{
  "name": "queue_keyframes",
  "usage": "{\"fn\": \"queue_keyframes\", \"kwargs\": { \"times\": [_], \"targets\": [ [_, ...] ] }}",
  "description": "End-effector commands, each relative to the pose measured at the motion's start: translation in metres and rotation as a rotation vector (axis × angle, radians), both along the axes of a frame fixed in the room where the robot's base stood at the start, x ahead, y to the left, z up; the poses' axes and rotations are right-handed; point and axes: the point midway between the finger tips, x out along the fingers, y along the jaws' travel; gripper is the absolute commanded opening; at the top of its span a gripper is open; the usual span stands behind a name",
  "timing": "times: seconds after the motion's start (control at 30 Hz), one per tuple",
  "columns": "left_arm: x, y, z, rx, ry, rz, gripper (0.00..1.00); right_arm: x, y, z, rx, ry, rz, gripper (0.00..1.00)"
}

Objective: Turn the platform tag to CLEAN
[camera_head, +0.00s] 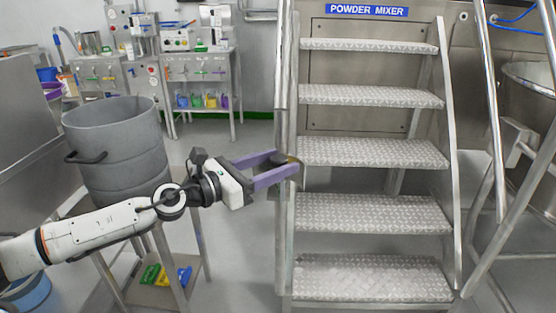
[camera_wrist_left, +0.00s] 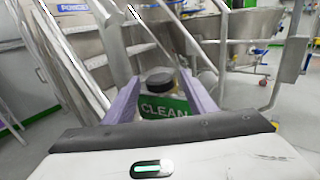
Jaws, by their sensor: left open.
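The platform tag (camera_wrist_left: 164,109) shows a green face reading CLEAN in the left wrist view, with a dark round knob (camera_wrist_left: 159,83) above it. The tag is at the left rail of the powder mixer steps (camera_head: 370,152). My left gripper (camera_head: 283,166) is open, its purple fingers reaching to the rail. In the left wrist view my left gripper (camera_wrist_left: 160,98) has one finger on each side of the tag and knob; I cannot tell whether they touch. In the head view the knob (camera_head: 278,159) shows between the fingertips and the tag's face is not readable. My right gripper is not in view.
A grey drum (camera_head: 117,150) stands on a steel stand at the left, close behind my left arm. Metal stair rails (camera_head: 283,60) rise beside the gripper. A bench (camera_head: 205,80) with equipment is at the back left. Open floor lies between the bench and the steps.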

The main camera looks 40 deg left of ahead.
Motion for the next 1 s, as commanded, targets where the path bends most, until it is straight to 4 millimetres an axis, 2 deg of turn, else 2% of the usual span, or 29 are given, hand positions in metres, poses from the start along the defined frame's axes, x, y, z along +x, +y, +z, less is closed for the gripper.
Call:
{"fn": "queue_keyframes", "kwargs": {
  "times": [0.47,0.73,1.0],
  "targets": [
    [0.007,-0.003,0.0,0.002,0.0,0.0,0.51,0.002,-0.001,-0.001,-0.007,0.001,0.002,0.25],
    [0.007,-0.003,0.0,0.002,0.0,0.0,0.1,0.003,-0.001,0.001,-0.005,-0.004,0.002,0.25],
    [0.007,-0.003,0.003,0.001,0.002,0.017,0.1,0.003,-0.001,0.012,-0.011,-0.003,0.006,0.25]
  ]
}}
